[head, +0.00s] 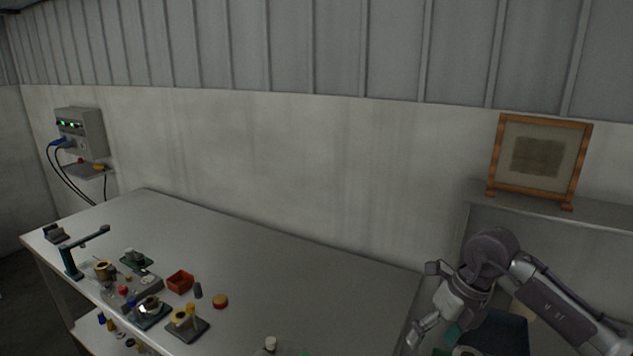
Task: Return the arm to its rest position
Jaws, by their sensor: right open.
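My right arm comes in from the lower right. Its gripper (418,335) hangs near the right end of the table, pointing down and to the left. It is open, with nothing seen between its fingers. My left gripper is not in the picture. The long grey table (300,270) runs from the left to the lower middle.
Small items stand on the table's left part, among them a red box (180,281), a red-yellow round piece (220,301) and a dark stand (72,262). A wooden frame (540,157) stands on a shelf (610,214) behind my right arm. The table's middle is clear.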

